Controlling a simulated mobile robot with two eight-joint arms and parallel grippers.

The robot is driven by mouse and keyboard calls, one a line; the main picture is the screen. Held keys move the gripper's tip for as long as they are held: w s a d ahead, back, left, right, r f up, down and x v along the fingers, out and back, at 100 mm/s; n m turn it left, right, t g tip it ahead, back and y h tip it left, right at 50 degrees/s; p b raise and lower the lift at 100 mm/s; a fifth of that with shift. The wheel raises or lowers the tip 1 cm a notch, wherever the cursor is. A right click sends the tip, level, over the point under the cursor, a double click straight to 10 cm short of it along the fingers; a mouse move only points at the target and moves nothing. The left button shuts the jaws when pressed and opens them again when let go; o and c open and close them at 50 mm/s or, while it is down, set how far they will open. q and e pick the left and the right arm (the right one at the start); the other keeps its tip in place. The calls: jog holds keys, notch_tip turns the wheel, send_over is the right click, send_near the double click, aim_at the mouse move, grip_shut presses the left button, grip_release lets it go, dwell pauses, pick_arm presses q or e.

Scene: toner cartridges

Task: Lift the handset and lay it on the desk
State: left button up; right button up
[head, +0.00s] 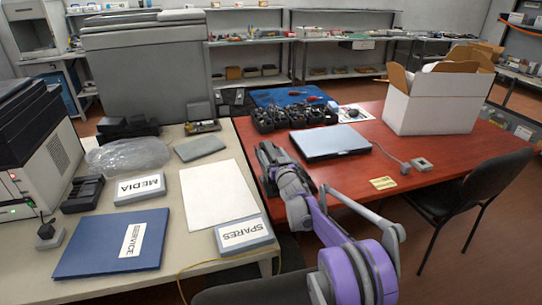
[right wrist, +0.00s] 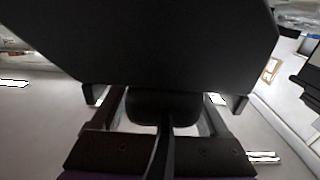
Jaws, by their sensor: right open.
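I cannot make out a handset for certain in either view. My right gripper (head: 268,156) is at the end of the purple and grey arm, over the left part of the red desk (head: 335,186), just left of a flat blue-grey case. In the right wrist view the open right gripper (right wrist: 165,100) has a rounded dark shape (right wrist: 165,108) showing between its fingers, with a dark strip running down from it. I cannot tell what that shape is or whether it touches the fingers. A large black form hides the upper part of that view. My left gripper is out of view.
The blue-grey case (head: 330,142) and a white carton (head: 433,102) stand on the red desk. A corded grey block (head: 421,164) lies on its right part. The pale table (head: 120,262) at left holds a blue SERVICE folder (head: 95,246) and labelled boxes. A black chair (head: 490,185) stands at right.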

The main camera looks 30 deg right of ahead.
grip_shut()
dwell(0.3)
